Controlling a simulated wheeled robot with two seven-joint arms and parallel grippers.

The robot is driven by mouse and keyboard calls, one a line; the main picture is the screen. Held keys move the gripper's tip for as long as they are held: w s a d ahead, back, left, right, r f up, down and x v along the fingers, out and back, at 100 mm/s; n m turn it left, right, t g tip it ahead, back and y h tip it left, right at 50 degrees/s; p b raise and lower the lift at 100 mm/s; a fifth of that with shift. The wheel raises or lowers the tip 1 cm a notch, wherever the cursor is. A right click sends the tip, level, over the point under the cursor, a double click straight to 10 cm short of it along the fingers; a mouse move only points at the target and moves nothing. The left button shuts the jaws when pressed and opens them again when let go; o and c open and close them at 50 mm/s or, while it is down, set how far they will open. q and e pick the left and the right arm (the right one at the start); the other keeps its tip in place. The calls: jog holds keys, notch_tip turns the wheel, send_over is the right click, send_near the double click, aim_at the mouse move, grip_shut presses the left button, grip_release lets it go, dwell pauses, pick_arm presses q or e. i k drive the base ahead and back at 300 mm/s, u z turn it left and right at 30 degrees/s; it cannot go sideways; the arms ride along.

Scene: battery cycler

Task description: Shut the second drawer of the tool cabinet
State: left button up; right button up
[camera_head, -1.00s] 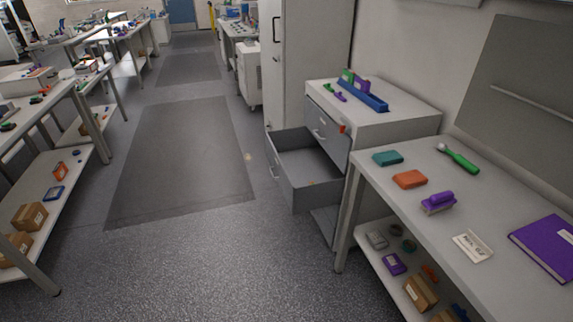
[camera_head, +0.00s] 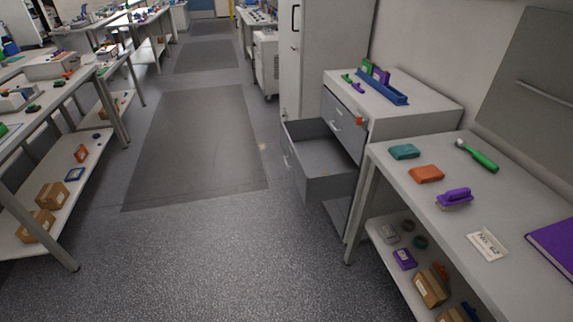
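The grey tool cabinet (camera_head: 425,105) stands at centre right against the wall, with a blue tray (camera_head: 379,85) and small tools on its top. Its top drawer (camera_head: 342,124) is shut. The drawer below it, the second drawer (camera_head: 331,188), is pulled far out toward the left. It is open at the top and its inside looks empty. Its handle on the front panel shows at the drawer's left end. Neither of my grippers is in view.
A workbench (camera_head: 405,196) with sponges, a brush and a purple book (camera_head: 560,245) stands right of the cabinet. A tall cabinet (camera_head: 322,55) stands behind the drawer. The floor (camera_head: 215,255) left of the drawer is clear. Benches (camera_head: 75,225) line the left.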

aim_at(310, 149)
jog(key=u, duration=0.9)
jog(key=i, duration=1.9)
jog(key=z, duration=2.9)
